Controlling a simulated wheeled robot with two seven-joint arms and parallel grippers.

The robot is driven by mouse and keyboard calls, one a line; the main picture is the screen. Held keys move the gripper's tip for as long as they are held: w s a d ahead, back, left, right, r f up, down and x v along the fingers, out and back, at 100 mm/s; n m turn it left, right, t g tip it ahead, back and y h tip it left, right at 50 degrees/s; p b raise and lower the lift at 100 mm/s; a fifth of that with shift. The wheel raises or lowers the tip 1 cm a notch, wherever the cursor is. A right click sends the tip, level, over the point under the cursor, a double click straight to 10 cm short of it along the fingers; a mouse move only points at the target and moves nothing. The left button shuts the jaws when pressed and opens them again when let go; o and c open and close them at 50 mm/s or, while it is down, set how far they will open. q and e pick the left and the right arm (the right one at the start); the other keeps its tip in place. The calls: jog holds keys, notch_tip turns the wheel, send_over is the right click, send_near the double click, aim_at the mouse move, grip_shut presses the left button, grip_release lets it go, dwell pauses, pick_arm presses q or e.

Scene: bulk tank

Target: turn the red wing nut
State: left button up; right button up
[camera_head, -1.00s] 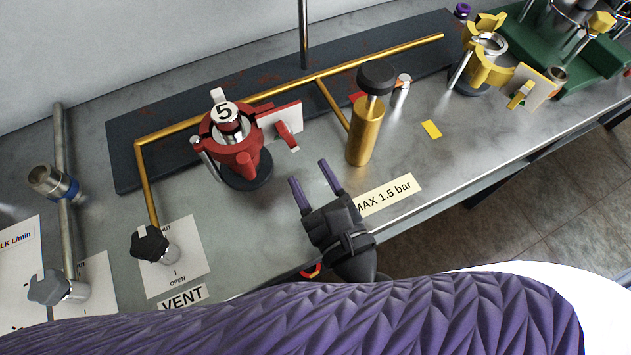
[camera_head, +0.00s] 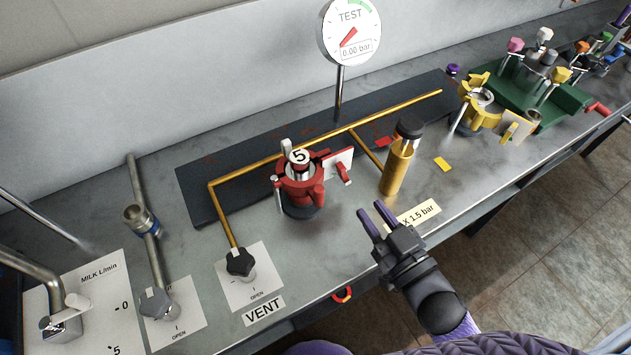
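The red wing nut (camera_head: 343,173) sits on the right side of the red clamp (camera_head: 300,190), in front of a white plate (camera_head: 336,161). The clamp carries a white cap marked 5 and stands on a dark round base on the steel bench. My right gripper (camera_head: 371,208) is in front of the wing nut, below and right of it in the picture. Its two purple fingers are apart with nothing between them. They point toward the wing nut and appear clear of it. My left gripper is not in view.
A brass cylinder with a black top (camera_head: 397,160) stands right of the wing nut. A brass pipe (camera_head: 270,159) runs behind the clamp. A gauge (camera_head: 349,32) rises at the back. A yellow clamp (camera_head: 480,108) stands farther right. Bare bench lies between clamp and gripper.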

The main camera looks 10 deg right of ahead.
aim_at(345, 174)
jog(key=w+a+n, duration=0.1)
jog(key=w, duration=0.4)
jog(key=w+a+n+b, duration=0.1)
jog(key=w, duration=0.2)
jog(key=shift+w+a+f+n, duration=0.3)
jog(key=shift+w, duration=0.25)
jog(key=shift+a, duration=0.1)
jog(key=c, duration=0.4)
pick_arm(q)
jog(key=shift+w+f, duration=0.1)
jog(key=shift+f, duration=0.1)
pick_arm(e)
grip_shut()
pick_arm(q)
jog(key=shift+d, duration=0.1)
